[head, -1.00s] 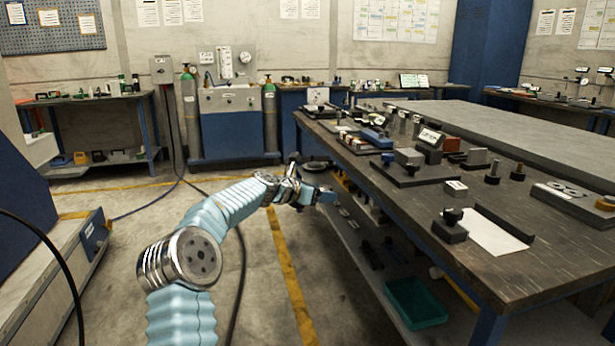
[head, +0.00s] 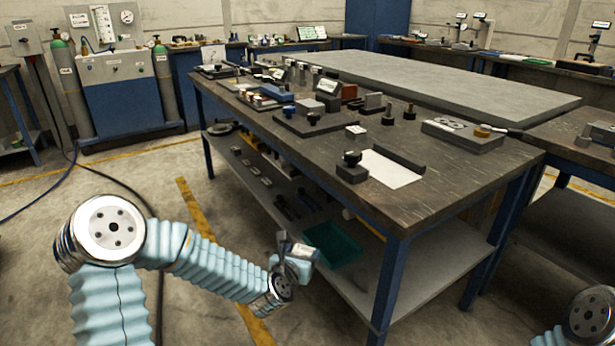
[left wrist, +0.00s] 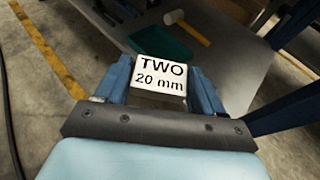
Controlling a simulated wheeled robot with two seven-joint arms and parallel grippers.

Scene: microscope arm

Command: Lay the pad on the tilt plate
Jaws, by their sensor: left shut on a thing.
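My left gripper (head: 296,256) is beside the near-left side of the workbench, lower than its top. In the left wrist view, its two blue fingers (left wrist: 161,82) are shut on a pale block marked "TWO 20 mm" (left wrist: 160,74), one finger on each side. The block's underside is hidden. I cannot tell which piece on the bench is the tilt plate; a dark flat plate (head: 290,127) lies there with small blocks on it. My right gripper is not in view; only a part of my right arm shows at the lower right.
The workbench top (head: 450,165) carries a white sheet (head: 392,170), a black knobbed block (head: 351,168), a grey fixture (head: 462,134) and several small blocks. A green tray (head: 332,244) is on the lower shelf. Floor is free left of the bench.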

